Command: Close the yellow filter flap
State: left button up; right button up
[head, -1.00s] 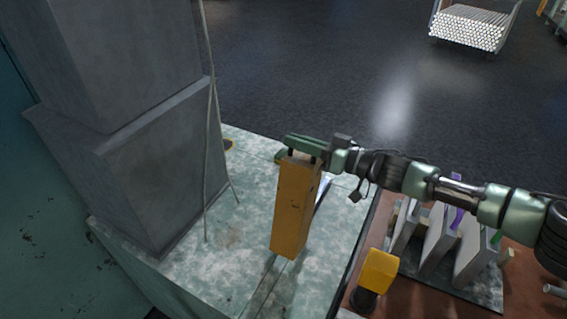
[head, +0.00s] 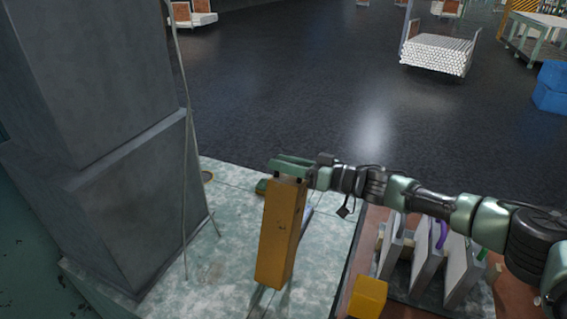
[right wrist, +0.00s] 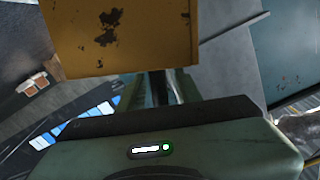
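The yellow filter flap (head: 281,232) shows in the head view as a tall orange-yellow panel with a narrow side face, standing nearly upright over the pale mottled surface. My right gripper (head: 290,167) is at its top edge, reaching in from the right. In the right wrist view the worn yellow face (right wrist: 125,38) fills the upper middle, just beyond my fingers (right wrist: 160,88). The fingertips are largely hidden, so I cannot tell whether they grip the flap or only touch it. My left gripper is not in view.
A grey column (head: 95,130) with a thin cable stands at the left. At the lower right, a brown surface carries a yellow block (head: 368,297) and a rack of grey plates (head: 428,255). Dark open floor lies behind, with a cart of white tubes (head: 437,54).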

jog(key=b+v, duration=0.2)
jog(key=v, duration=0.5)
jog(key=shift+s+d, duration=0.15)
jog(key=shift+d, duration=0.2)
jog(key=shift+c, duration=0.3)
